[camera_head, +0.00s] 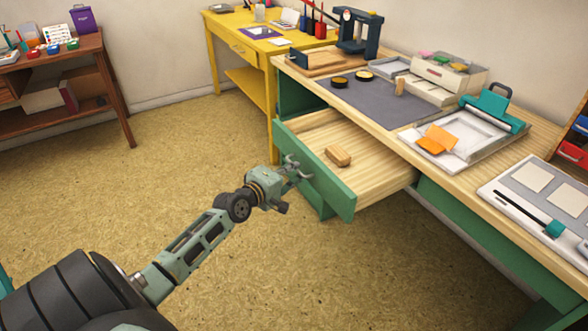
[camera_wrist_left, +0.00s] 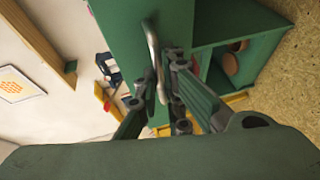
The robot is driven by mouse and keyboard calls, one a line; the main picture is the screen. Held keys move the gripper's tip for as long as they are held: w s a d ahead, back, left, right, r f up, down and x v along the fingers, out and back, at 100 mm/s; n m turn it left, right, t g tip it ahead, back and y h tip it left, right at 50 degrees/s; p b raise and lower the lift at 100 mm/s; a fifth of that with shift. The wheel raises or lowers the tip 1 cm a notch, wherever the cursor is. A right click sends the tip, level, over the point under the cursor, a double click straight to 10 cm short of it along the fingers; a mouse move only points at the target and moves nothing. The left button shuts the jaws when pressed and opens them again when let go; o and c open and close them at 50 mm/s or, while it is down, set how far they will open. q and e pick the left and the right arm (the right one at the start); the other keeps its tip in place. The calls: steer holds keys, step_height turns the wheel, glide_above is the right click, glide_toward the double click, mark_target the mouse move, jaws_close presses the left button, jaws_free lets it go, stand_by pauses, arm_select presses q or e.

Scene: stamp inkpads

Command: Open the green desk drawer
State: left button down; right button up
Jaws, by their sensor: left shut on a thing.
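The green desk drawer (camera_head: 330,183) is pulled well out from under the wooden desktop, and its light wooden inside shows. A small brown wooden block (camera_head: 338,155) lies in it. My left gripper (camera_head: 296,170) is at the green front panel, shut on the drawer's metal handle. In the left wrist view the handle (camera_wrist_left: 153,52) runs between the gripper's fingers (camera_wrist_left: 160,90), against the green panel (camera_wrist_left: 125,30). My right gripper is not in view.
The desktop (camera_head: 300,72) bears a dark mat (camera_head: 375,103), trays and a stamp press. A yellow desk (camera_head: 262,95) stands behind, and a brown shelf (camera_head: 100,75) stands at the left. The floor (camera_head: 150,190) around my left arm is clear.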

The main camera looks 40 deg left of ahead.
arm_select(q)
steer(key=c, duration=1.9)
jaws_free()
steer(key=s, duration=0.4)
steer(key=s+r, duration=0.1)
steer(key=s, duration=0.3)
steer(key=s+r, duration=0.1)
steer(key=s, duration=0.2)
steer(key=shift+s+r, duration=0.2)
steer(key=shift+s, duration=0.2)
steer(key=shift+f, duration=0.1)
